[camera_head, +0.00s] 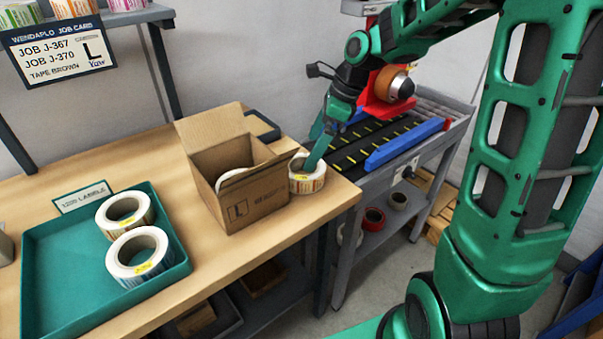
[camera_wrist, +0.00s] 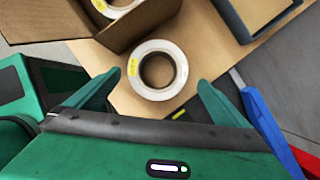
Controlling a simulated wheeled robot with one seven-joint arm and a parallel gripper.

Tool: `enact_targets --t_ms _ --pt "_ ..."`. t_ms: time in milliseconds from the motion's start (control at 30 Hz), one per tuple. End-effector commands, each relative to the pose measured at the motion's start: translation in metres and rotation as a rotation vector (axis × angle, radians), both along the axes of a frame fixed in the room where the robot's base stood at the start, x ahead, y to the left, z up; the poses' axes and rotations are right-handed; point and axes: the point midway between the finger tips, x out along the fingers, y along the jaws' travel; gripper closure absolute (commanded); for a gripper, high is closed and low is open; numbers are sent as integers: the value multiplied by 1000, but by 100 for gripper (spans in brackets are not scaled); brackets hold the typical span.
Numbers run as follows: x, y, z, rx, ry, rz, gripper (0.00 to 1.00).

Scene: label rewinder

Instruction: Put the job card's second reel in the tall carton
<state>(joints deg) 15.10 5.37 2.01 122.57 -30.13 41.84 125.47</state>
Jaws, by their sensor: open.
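The job card (camera_head: 60,52) hangs at the upper left and lists JOB J-367, then JOB J-370, with a large L. The open brown carton (camera_head: 258,202), marked L, stands on the bench with a white reel (camera_head: 232,176) inside. Another white reel (camera_head: 306,181) with a yellow label lies flat beside the carton, near the bench corner. My gripper (camera_head: 318,150) is at this reel. In the wrist view my gripper (camera_wrist: 158,82) is open, one finger on each side of the reel (camera_wrist: 158,70). I cannot read its label or tell finger contact.
A teal tray (camera_head: 55,238) at the left holds two white reels (camera_head: 124,212). The carton's flaps stand up close to my gripper. The rewinder, with its black bed and blue rail (camera_head: 405,145), is right of the bench. More reels lie on its lower shelf (camera_head: 372,218).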

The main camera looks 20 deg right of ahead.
Motion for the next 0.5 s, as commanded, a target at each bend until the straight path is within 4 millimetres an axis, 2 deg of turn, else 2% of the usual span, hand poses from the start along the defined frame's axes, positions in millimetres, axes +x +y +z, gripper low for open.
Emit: enact_targets --t_ms 100,367,500 --pt "2 6 -17 1 3 0 0" --pt "5 12 -33 -1 0 1 0" --pt "5 18 -51 -1 4 1 0"
